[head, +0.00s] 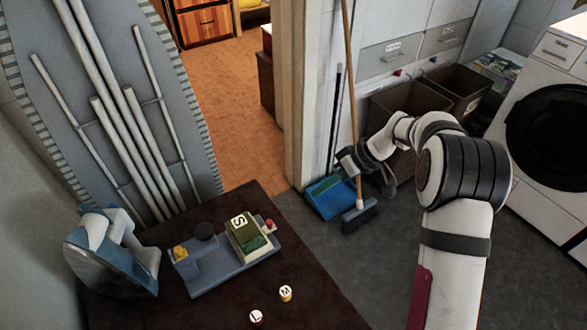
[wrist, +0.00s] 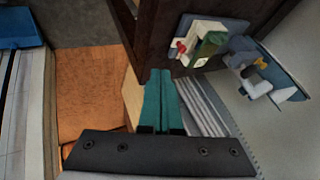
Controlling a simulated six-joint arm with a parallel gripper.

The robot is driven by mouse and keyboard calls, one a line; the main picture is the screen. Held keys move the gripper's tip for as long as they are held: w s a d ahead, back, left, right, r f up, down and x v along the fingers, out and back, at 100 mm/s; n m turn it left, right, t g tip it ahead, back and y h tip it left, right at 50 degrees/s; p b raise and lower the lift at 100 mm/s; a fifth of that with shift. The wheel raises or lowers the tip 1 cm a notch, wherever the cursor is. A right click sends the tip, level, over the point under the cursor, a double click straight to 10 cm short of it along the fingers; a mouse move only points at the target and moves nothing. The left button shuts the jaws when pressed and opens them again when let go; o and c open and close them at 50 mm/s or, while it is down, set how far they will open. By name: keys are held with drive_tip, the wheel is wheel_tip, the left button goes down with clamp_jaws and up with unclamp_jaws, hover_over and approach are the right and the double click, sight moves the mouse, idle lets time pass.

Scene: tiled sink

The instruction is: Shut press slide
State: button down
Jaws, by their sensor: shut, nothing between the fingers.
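The press is a blue-grey base (head: 208,275) on the dark table, carrying a green and cream block marked S (head: 242,236). The press also shows small in the wrist view (wrist: 208,40). My gripper's teal fingers (wrist: 160,76) are shut and empty, apart from the press. In the head view my wrist hangs right of the table, above the floor.
A blue and white iron (head: 110,250) stands left of the press. Two small round pieces, marked L (head: 256,317) and M (head: 286,293), lie at the table's front. A broom (head: 359,215) and blue dustpan (head: 330,197) are beyond the table, near my wrist.

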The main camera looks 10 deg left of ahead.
sight(247, 233)
drive_tip(key=x, duration=0.4)
drive_tip(key=s+x, duration=0.1)
drive_tip(key=x, duration=0.3)
drive_tip(key=a+r+x, duration=0.1)
drive_tip(key=x, duration=0.3)
drive_tip(key=shift+s, duration=0.25)
drive_tip(key=shift+s+a, duration=0.35)
drive_tip(key=shift+s, duration=0.05)
drive_tip(key=s+a, duration=0.6)
drive_tip(key=shift+s+a, duration=0.4)
